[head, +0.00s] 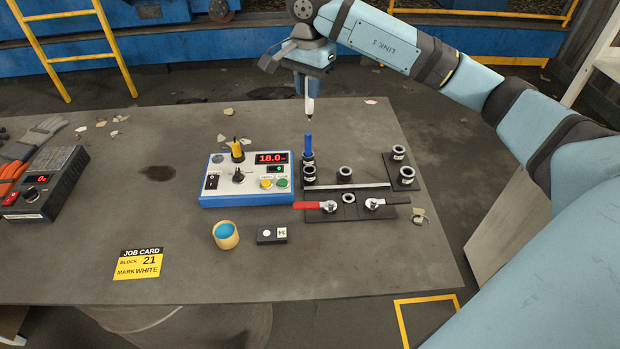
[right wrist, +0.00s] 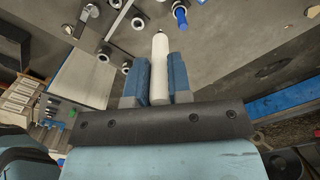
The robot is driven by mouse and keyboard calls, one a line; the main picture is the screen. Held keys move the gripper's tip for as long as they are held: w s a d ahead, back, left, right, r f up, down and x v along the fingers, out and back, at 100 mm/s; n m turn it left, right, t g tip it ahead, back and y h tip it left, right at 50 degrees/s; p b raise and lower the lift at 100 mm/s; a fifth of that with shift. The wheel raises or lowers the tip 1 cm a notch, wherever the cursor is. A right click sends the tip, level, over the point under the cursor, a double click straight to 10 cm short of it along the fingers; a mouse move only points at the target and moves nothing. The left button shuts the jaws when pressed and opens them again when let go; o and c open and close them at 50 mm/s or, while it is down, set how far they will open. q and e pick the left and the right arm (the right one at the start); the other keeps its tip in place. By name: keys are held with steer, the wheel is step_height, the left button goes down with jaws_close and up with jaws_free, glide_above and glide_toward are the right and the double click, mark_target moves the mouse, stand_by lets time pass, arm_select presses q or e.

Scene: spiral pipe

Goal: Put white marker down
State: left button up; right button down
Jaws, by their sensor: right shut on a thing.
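The white marker (head: 310,106) hangs upright, tip down, from my right gripper (head: 308,80) in the head view, above the back part of the table. In the right wrist view the marker (right wrist: 159,70) sits between the two blue fingers of the right gripper (right wrist: 160,75), which are shut on it. A blue marker (head: 308,145) stands upright in a holder at the back left of the black fixture, below the white marker. The white marker looks apart from the table and fixture. My left gripper is in neither view.
A black fixture (head: 334,211) holds several ring sockets and red and black levers. A control box (head: 247,192) reads 18.0, with a yellow-topped item upright on it. A cup with blue inside (head: 226,236), a small black block (head: 271,235) and a job card (head: 138,264) lie in front.

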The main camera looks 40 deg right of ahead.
steer(key=shift+f, duration=0.2)
steer(key=shift+w+f+p, duration=0.1)
steer(key=shift+f+p, duration=1.15)
steer(key=shift+f, duration=8.5)
steer(key=shift+f, duration=0.1)
steer(key=shift+f+b, duration=0.15)
steer(key=shift+b, duration=0.15)
steer(key=c, duration=1.1)
jaws_free()
steer(key=shift+o, duration=0.2)
steer(key=shift+r, duration=0.25)
